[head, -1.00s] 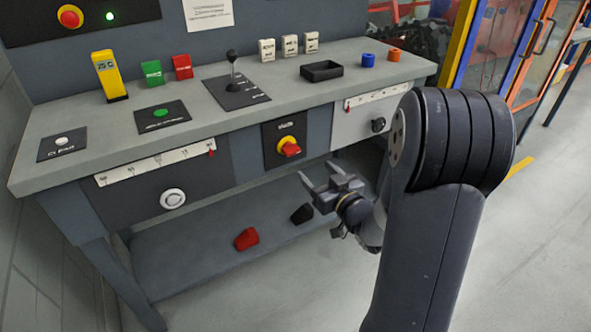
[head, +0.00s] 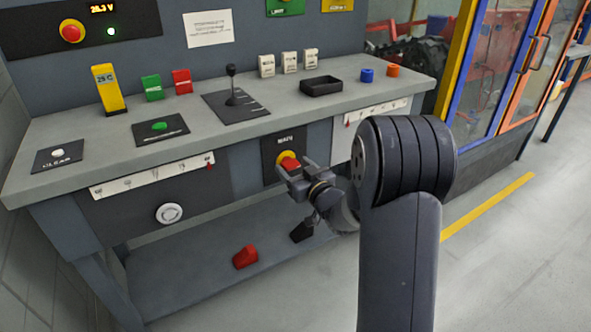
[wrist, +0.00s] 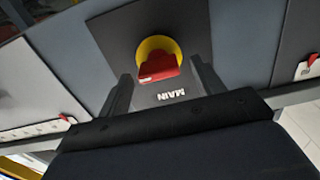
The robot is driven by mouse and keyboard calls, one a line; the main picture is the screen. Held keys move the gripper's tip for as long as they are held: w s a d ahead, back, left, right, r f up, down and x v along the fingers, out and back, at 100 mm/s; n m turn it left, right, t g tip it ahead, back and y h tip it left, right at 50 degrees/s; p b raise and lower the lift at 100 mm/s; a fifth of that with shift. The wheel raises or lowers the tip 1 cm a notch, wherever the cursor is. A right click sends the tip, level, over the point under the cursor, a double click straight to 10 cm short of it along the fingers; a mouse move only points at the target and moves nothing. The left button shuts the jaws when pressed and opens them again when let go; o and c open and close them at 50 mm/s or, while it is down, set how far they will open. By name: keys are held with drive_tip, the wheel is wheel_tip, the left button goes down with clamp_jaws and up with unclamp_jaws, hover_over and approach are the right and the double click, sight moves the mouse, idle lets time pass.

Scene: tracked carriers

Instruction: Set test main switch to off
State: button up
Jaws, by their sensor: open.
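The main switch is a red rotary handle (head: 290,165) on a yellow round base, on a dark panel marked MAIN in the bench front. In the wrist view the red handle (wrist: 158,67) shows in front of the yellow base (wrist: 158,46), with the word MAIN close to my gripper. My gripper (head: 287,172) is open in front of the switch. In the wrist view its two fingers (wrist: 160,72) stand left and right of the red handle, with gaps on both sides. I cannot tell whether the fingers reach to the handle's depth. The gripper partly covers the switch in the head view.
Slotted scale plates (head: 150,175) lie left and right of the switch panel, with a white round knob (head: 169,213) below the left one. The benchtop holds a lever (head: 232,85), buttons and blocks. A red block (head: 245,256) lies on the lower shelf.

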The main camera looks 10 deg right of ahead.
drive_tip(key=shift+c, duration=0.4)
drive_tip(key=c, duration=0.9)
